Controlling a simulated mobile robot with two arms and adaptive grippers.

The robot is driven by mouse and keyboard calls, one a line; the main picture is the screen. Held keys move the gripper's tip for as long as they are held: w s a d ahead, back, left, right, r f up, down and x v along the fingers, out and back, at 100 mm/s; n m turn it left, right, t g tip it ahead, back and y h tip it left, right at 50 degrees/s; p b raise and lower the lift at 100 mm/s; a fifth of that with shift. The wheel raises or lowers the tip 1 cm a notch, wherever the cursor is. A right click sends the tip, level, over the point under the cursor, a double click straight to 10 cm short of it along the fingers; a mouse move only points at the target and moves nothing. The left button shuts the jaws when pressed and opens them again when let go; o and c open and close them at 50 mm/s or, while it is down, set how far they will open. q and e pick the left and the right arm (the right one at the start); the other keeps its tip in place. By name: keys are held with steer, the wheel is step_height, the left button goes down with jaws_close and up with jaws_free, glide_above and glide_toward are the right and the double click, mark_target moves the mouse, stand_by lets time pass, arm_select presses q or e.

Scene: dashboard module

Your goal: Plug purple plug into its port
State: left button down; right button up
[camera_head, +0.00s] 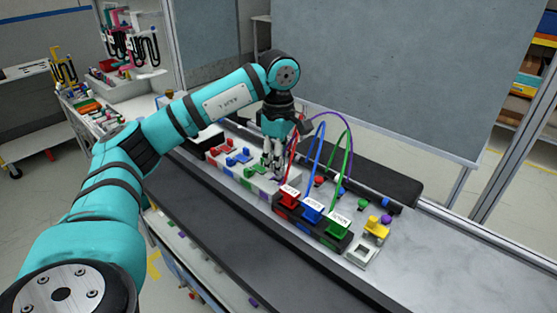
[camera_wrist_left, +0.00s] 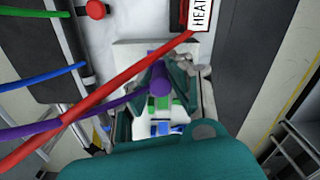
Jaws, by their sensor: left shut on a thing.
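My left gripper (camera_head: 272,168) points down over the pale port strip (camera_head: 258,184) on the bench. It is shut on the purple plug (camera_wrist_left: 159,84), which shows end-on between the fingers in the left wrist view. The purple cable (camera_head: 334,114) arcs from the gripper to the right; it also crosses the left wrist view (camera_wrist_left: 100,104). In the head view the plug is hidden by the fingers. My right gripper is in neither view.
Labelled red (camera_head: 288,196), blue (camera_head: 312,209) and green (camera_head: 338,222) plugs stand right of the gripper, with upright looping cables. Red (camera_head: 220,148) and blue (camera_head: 238,159) parts sit on the strip to the left. A yellow part (camera_head: 376,229) stands at right. The right bench end is clear.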

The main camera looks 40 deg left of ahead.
arm_select(q)
steer(key=shift+f+b, duration=0.55)
steer(key=shift+f, duration=0.35)
steer(key=c, duration=1.1)
jaws_free()
steer(key=shift+r, duration=0.1)
step_height(320, 180, up, 12)
steer(key=shift+f, duration=0.1)
